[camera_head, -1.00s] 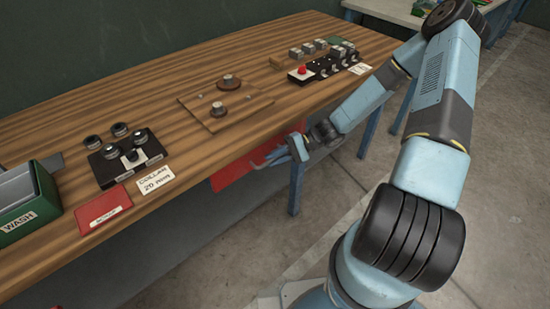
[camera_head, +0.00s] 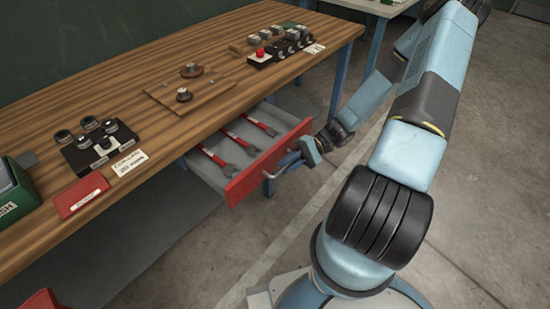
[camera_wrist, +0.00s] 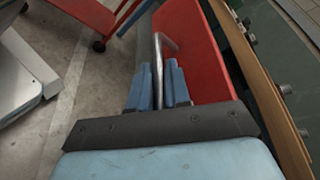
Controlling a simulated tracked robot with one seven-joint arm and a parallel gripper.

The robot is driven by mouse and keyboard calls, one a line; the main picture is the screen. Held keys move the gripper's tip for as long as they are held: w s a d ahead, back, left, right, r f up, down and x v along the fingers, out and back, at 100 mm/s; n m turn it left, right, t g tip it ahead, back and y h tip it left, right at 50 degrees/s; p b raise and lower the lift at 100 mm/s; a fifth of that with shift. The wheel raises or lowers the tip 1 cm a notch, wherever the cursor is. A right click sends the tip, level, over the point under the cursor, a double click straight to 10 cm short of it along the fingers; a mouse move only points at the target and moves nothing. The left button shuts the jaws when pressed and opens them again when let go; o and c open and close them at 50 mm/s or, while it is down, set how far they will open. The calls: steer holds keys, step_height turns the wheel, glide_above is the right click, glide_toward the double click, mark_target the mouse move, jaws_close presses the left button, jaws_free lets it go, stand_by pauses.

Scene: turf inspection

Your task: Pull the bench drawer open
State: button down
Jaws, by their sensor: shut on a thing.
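The bench drawer (camera_head: 207,177) is pulled out from under the wooden bench. Its red front (camera_head: 262,165) stands well clear of the bench edge. Several red-handled tools (camera_head: 230,141) lie inside on its grey floor. My gripper (camera_head: 294,161) is at the drawer's metal bar handle, in front of the red front. In the wrist view my gripper's blue fingers (camera_wrist: 158,84) are shut around the handle (camera_wrist: 158,50), with the red front (camera_wrist: 196,52) just to the right.
The wooden bench top (camera_head: 120,88) carries a black block with round collars (camera_head: 98,144), a red box (camera_head: 81,195), a wooden board with two fittings (camera_head: 188,92) and a row of small parts (camera_head: 283,45). Concrete floor is open in front.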

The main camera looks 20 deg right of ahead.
steer(key=shift+s+d+f, duration=0.1)
steer(key=shift+s+d, duration=0.3)
steer(key=shift+s, duration=0.3)
steer(key=shift+s+d, duration=0.4)
steer(key=shift+s, duration=0.25)
steer(key=c, duration=1.2)
jaws_free()
steer(key=shift+o, duration=0.2)
steer(key=shift+w, duration=0.1)
steer(key=v, duration=1.3)
steer(key=shift+w+d, duration=0.15)
steer(key=shift+d, duration=0.2)
